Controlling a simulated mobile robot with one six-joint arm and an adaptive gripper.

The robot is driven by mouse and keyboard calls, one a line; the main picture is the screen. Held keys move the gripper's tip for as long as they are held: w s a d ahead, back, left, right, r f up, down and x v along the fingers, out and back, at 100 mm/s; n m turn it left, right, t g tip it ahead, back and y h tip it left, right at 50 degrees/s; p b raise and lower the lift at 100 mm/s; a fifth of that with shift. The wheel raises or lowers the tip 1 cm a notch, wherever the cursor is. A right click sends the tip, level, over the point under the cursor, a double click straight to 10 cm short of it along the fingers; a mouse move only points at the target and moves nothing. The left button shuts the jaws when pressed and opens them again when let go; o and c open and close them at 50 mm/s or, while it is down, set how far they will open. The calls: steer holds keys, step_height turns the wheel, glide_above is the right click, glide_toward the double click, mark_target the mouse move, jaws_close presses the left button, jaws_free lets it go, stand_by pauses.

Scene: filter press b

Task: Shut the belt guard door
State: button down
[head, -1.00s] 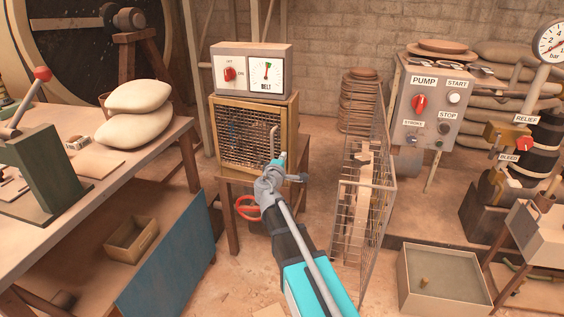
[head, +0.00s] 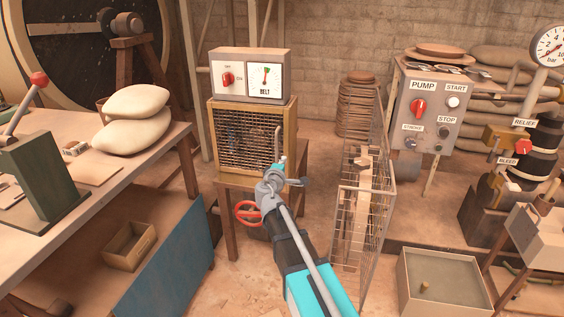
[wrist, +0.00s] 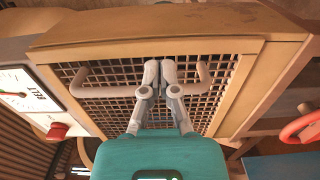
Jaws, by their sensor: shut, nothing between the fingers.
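The belt guard door (head: 238,135) is a wire-mesh panel in a wooden frame, under the box marked BELT (head: 250,75). It looks flush or nearly flush with its housing; I cannot tell whether a small gap is left. Its bent bar handle (head: 278,138) stands upright on the mesh, and it also shows in the wrist view (wrist: 95,91). My gripper (head: 277,168) is shut and empty in front of the door. In the wrist view its fingertips (wrist: 160,66) lie together over the middle of the handle and hide it there. I cannot tell whether they touch it.
A red ring-shaped handle (head: 248,212) is below the door. A wire cage guard (head: 365,200) stands close to the right of my arm. A workbench (head: 150,160) with pale sacks is at left. An open tray (head: 440,283) lies on the floor at right.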

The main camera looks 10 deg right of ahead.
steer(key=s+d, duration=0.6)
steer(key=s, duration=0.3)
steer(key=shift+d, duration=0.35)
steer(key=shift+d, duration=0.1)
